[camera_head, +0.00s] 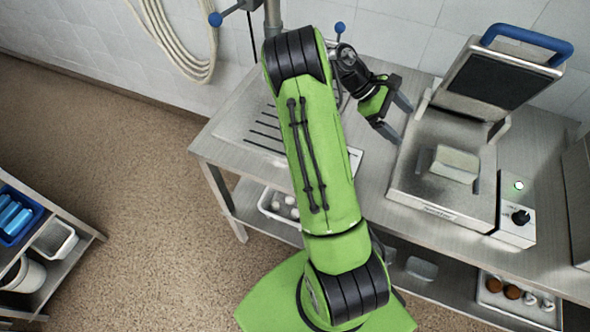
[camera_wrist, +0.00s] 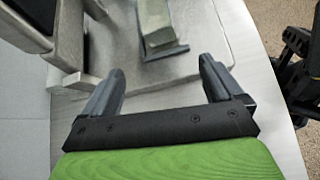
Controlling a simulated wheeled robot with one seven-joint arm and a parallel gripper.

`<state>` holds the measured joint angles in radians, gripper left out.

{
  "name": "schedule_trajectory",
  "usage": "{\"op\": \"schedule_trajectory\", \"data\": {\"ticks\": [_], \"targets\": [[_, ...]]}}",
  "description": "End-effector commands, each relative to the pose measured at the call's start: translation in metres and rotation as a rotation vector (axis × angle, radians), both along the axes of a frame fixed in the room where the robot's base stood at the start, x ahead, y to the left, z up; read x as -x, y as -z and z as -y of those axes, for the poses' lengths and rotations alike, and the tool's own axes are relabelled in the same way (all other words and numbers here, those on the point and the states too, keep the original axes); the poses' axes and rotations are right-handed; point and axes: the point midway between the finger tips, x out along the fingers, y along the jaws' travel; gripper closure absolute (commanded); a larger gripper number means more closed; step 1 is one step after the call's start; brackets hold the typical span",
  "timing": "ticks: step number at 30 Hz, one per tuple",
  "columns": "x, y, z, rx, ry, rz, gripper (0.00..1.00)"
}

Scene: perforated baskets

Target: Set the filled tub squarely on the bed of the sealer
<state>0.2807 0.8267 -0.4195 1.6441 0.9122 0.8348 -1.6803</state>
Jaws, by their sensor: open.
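The sealer (camera_head: 440,208) stands on the metal table with its hinged lid (camera_head: 490,80) raised and a blue handle on top. A pale tub (camera_head: 455,163) rests on the sealer's bed (camera_head: 418,190), near its middle; its contents cannot be made out. It also shows in the wrist view (camera_wrist: 155,22), upper middle, with a dark strip at its near end. My gripper (camera_head: 398,119) is open and empty, left of the tub and apart from it. In the wrist view the two fingers (camera_wrist: 157,75) stand wide apart with nothing between them, short of the tub.
The sealer's control box (camera_head: 517,212) has a black knob and a lit green lamp. A slotted drainboard (camera_head: 262,125) lies at the table's left. A lower shelf holds a white tray (camera_head: 281,204) and a tray of jars (camera_head: 518,297). A shelf unit (camera_head: 50,265) stands far left.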

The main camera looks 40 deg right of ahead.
Motion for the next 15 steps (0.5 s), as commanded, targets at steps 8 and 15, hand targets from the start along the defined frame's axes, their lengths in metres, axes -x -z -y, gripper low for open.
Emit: {"op": "schedule_trajectory", "data": {"ticks": [8, 15], "targets": [[-0.045, -0.068, -0.134, -0.093, 0.079, 0.701, 0.07], [-0.013, -0.119, -0.278, -0.318, 0.18, 1.146, 0.07]]}}
